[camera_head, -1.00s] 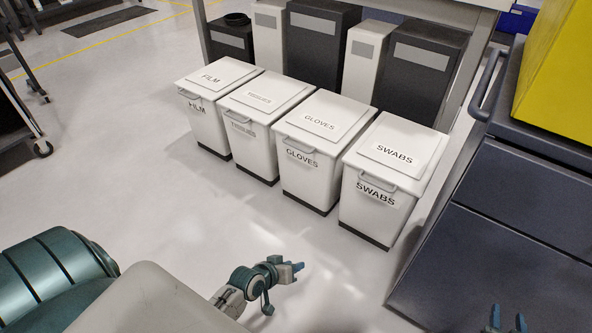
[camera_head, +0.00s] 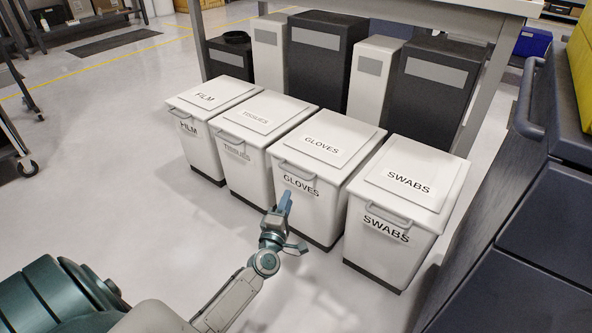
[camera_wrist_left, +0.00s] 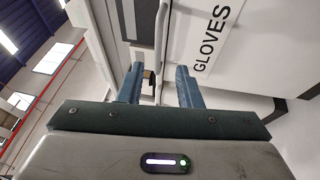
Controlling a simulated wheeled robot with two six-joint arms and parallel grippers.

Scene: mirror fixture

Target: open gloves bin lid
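The gloves bin (camera_head: 312,212) is a white box with a dark base, standing in a row of similar bins. Its lid (camera_head: 345,141) is down and labelled GLOVES. A thin handle (camera_head: 298,172) runs along the lid's front edge. My left gripper (camera_head: 284,202) is in front of the bin, just below and left of the handle. In the left wrist view, its two blue fingers (camera_wrist_left: 160,86) are apart. The handle bar (camera_wrist_left: 161,45) appears between them, not gripped. The GLOVES label (camera_wrist_left: 213,38) is right of the fingers. My right gripper is out of view.
The film bin (camera_head: 200,150) and tissues bin (camera_head: 244,172) stand to the left, the swabs bin (camera_head: 385,245) close on the right. Dark and white containers stand behind, under a table. A dark cabinet (camera_head: 510,240) is at the right. The floor in front is clear.

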